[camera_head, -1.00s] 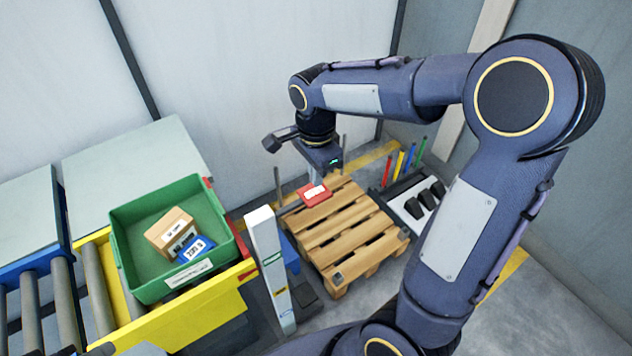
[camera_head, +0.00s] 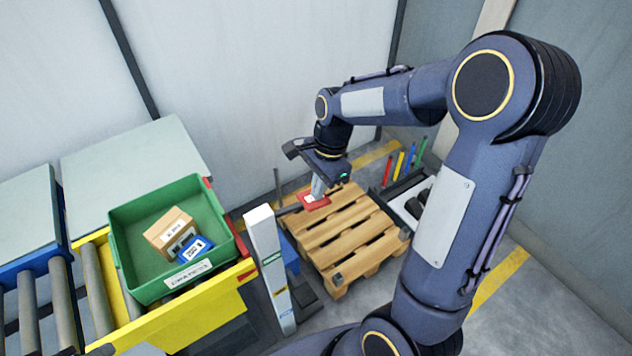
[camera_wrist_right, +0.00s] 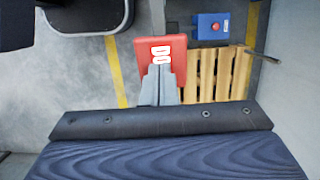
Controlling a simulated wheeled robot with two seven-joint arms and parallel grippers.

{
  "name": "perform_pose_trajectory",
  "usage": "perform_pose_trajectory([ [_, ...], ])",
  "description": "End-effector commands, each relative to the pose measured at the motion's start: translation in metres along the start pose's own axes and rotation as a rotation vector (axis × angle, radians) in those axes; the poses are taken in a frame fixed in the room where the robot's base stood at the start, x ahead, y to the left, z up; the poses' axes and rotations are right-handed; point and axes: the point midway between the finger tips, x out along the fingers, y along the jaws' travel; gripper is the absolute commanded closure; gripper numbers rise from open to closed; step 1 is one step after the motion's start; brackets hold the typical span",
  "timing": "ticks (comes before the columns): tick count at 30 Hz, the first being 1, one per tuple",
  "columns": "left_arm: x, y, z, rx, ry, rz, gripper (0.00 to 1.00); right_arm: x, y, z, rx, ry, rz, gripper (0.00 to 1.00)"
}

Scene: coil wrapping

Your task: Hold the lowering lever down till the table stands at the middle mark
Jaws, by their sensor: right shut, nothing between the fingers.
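The red pad (camera_head: 312,203) with a white label sits at the end of a dark lever rod beside the white post (camera_head: 268,262). My right gripper (camera_head: 318,188) is shut and empty, pointing down at the pad. In the right wrist view its fingertips (camera_wrist_right: 160,72) overlap the near part of the red pad (camera_wrist_right: 164,48); they look in contact. The yellow table (camera_head: 210,315) carries the green bin (camera_head: 130,226). A red mark on the table's edge (camera_head: 247,275) is beside the post, between its green and yellow marks. My left gripper is not in view.
A wooden pallet (camera_head: 345,242) lies just beyond the lever. A blue box with a red button (camera_wrist_right: 214,27) is near it in the right wrist view. The bin holds a brown box (camera_head: 168,230) and a blue box (camera_head: 195,249). Rollers (camera_head: 62,300) are at left.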

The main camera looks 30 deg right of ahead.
Motion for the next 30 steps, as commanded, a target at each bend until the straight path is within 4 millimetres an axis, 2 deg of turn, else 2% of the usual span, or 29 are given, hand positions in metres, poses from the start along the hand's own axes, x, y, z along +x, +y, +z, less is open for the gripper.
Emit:
perform_pose_trajectory([
  [1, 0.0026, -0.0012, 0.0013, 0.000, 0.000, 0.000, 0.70, 0.0084, 0.0003, -0.0033, 0.003, -0.009, 0.001, 1.00],
  [4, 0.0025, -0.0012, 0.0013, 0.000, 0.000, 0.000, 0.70, 0.0121, 0.0002, -0.0042, -0.001, -0.006, 0.001, 1.00],
  [30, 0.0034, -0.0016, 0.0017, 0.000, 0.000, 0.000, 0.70, 0.0161, 0.0028, -0.0054, 0.001, -0.003, 0.011, 1.00],
])
